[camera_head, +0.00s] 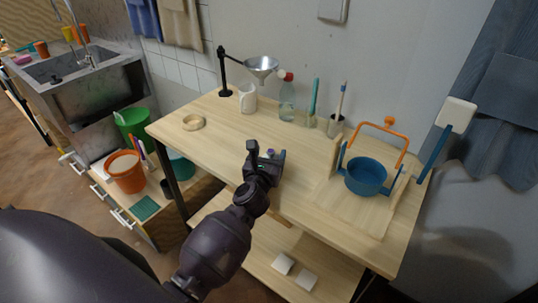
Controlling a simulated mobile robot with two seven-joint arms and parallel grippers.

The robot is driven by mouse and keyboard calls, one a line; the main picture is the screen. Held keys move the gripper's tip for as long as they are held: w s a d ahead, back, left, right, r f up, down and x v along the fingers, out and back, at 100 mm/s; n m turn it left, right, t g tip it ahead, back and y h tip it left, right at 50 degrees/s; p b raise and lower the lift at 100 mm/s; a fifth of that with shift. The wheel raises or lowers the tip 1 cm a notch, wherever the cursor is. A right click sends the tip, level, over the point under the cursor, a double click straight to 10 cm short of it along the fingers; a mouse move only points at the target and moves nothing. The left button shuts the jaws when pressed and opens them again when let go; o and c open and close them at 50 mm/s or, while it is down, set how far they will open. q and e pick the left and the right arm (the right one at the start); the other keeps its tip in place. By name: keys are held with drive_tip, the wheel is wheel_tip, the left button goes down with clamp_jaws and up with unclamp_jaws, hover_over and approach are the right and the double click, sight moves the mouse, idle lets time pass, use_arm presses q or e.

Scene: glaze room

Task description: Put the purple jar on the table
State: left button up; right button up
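My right gripper is not in view.
A blue pot (366,176) is at right. The table's left-middle area is clear. An orange bucket (126,174) stands left, below.

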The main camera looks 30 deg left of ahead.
use_arm(q)
drive_tip(key=shift+o, duration=1)
